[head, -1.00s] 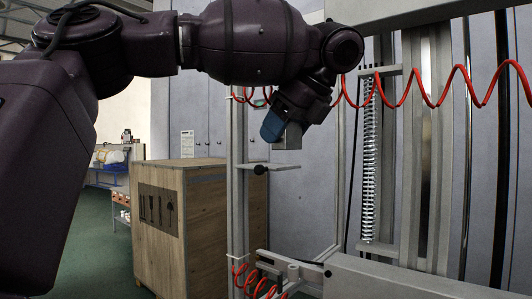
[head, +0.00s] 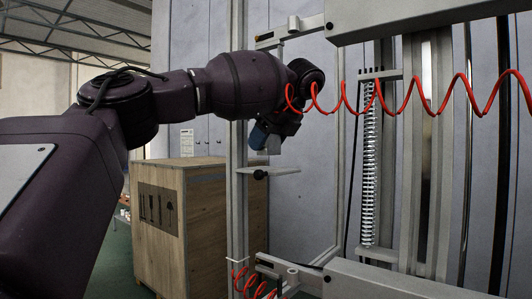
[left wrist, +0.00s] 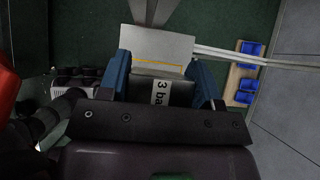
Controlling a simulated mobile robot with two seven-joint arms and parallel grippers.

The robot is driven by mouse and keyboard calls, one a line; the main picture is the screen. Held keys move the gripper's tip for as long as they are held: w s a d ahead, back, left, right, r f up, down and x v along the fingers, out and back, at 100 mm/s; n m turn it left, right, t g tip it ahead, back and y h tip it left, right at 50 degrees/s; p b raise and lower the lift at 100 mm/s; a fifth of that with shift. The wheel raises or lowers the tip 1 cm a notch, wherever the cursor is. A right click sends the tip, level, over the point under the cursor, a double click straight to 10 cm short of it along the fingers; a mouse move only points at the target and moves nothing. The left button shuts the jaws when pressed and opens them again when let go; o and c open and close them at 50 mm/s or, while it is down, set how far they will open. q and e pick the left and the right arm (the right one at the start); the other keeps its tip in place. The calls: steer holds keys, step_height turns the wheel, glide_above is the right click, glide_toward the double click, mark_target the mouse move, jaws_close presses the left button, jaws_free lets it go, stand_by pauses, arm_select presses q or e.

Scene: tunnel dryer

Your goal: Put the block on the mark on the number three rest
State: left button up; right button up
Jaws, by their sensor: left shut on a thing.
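My left gripper (head: 262,140) has blue fingers and is shut on a grey block (head: 274,145). It holds the block just above a small grey shelf (head: 268,171) on an upright post, with a visible gap in the head view. In the left wrist view the block (left wrist: 178,94) is dark between the fingers (left wrist: 162,88) and carries a white label that starts with "3 ba". Beyond it lies the pale shelf plate (left wrist: 155,45) with a yellow-orange line across it. No number is readable on the shelf. My right gripper is out of view.
The upright post (head: 238,210) stands at the shelf's left end. Red coiled hoses (head: 437,105) hang to the right and below. A wooden crate (head: 185,165) stands behind on the left. A grey frame beam (head: 400,280) crosses lower right.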

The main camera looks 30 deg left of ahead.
mark_target(266, 154)
arm_select(q)
steer(key=shift+a+f, duration=0.1)
steer(key=shift+f, duration=1.35)
steer(key=o, duration=1.5)
steer(key=shift+f, duration=0.15)
